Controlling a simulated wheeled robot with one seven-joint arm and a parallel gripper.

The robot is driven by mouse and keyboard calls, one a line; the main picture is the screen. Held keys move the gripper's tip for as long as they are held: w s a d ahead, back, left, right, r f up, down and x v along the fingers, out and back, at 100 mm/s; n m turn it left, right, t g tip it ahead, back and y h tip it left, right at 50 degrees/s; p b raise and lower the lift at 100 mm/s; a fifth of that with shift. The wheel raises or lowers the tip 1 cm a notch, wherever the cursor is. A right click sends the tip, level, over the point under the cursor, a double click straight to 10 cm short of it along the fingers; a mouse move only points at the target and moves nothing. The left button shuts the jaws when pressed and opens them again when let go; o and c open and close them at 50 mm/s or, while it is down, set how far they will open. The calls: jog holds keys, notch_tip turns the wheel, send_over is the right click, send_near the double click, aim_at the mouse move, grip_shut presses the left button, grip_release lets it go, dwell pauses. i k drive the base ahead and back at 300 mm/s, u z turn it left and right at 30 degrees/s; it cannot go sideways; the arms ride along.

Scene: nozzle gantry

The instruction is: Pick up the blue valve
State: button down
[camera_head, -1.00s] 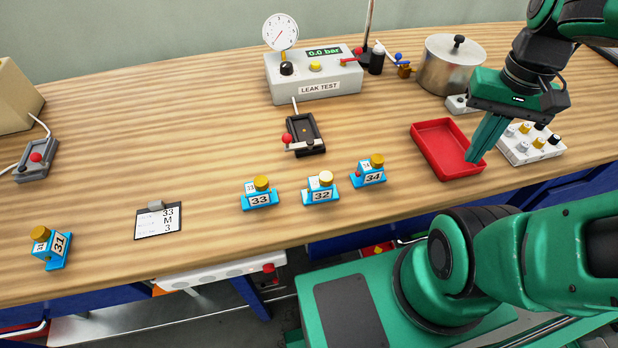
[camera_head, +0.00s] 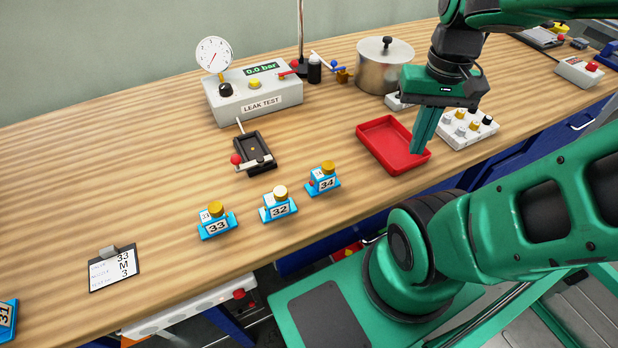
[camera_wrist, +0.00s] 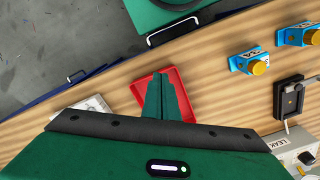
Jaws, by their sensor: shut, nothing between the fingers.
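Blue blocks with round knobs stand on the bench: number 33 (camera_head: 217,226) with a gold knob, number 32 (camera_head: 278,208) with a pale knob, and number 34 (camera_head: 323,183) with a gold knob. Number 31 (camera_head: 6,322) is cut by the left edge. A small brass fitting with a blue handle (camera_head: 342,75) sits beside the pot. My gripper (camera_head: 421,151) is shut and empty, pointing down over the red tray, right of the blue blocks. In the wrist view, its fingers (camera_wrist: 160,80) lie together over the tray, with two blue blocks to the right.
The red tray (camera_head: 362,135) looks empty. A steel pot (camera_head: 385,72), leak tester (camera_head: 254,100), black clamp fixture (camera_head: 254,152) and knob box (camera_head: 480,138) stand around. A clipboard (camera_head: 114,283) reading 33, M, 3 lies front left. Open wood lies between clipboard and tester.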

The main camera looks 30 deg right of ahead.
aim_at(319, 183)
jog(key=z, duration=0.4)
jog(key=k, duration=1.05)
jog(key=z, duration=0.4)
jog(key=i, duration=0.5)
jog(key=u, duration=0.25)
